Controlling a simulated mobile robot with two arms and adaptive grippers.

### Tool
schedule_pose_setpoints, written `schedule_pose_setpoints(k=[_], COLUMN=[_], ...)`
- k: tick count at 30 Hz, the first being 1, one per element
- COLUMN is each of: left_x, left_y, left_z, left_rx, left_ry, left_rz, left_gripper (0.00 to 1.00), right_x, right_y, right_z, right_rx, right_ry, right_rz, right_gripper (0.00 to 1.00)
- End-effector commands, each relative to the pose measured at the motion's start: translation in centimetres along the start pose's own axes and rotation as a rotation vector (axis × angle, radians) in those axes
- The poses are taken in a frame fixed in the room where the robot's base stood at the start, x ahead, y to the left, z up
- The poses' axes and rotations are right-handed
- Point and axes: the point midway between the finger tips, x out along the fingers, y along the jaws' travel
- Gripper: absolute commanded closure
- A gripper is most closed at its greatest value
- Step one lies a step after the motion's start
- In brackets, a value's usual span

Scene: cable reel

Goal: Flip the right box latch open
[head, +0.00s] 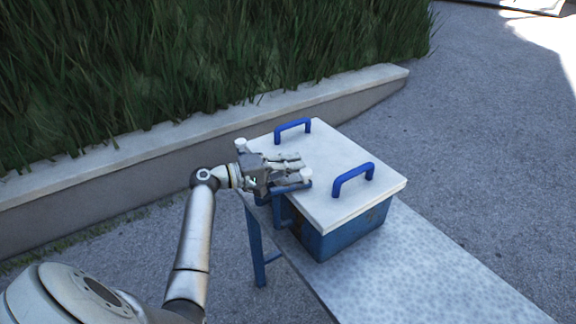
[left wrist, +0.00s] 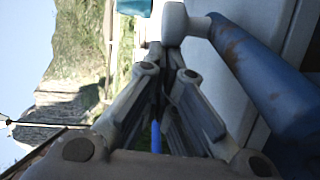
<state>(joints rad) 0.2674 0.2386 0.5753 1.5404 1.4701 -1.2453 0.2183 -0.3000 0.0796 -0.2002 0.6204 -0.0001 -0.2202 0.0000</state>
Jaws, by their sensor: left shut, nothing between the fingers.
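A blue box (head: 345,236) with a white lid (head: 330,150) stands on a grey bench. The right latch is a blue bar (head: 292,188) with a white knob (head: 306,175), at the lid's near-left edge. In the left wrist view the white knob (left wrist: 174,22) sits just beyond my fingertips, and the rusty blue latch arm (left wrist: 250,70) runs along the right. Another white knob (head: 240,145) shows at the lid's left corner. My left gripper (head: 299,162) is shut and empty, beside the right latch's knob; I cannot tell whether they touch.
Two blue handles (head: 353,180) (head: 293,130) rise from the lid. The bench (head: 430,270) is clear in front of the box. A low concrete wall (head: 120,165) with tall grass runs behind. Open pavement lies to the right.

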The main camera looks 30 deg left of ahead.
Motion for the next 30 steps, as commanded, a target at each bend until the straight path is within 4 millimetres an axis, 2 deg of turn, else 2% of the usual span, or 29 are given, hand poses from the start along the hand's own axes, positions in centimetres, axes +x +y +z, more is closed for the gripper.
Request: schedule_pose_setpoints(k=[3, 12, 30], left_x=[0.3, 0.7, 0.7], left_y=[-0.4, -0.1, 0.3], left_z=[0.4, 1.4, 1.7], left_rx=[0.006, 0.009, 0.009], left_ry=[-0.076, -0.222, -0.267], left_rz=[0.008, 0.029, 0.036], left_gripper=[1.00, 1.00, 1.00], right_x=[1.5, 3.5, 3.9], right_y=[0.1, 0.2, 0.1], right_z=[0.1, 0.4, 0.4], right_rx=[0.000, -0.001, 0.000], right_ry=[0.000, 0.000, 0.000], right_rz=[0.001, 0.003, 0.002], right_gripper=[0.60, 0.60, 0.60])
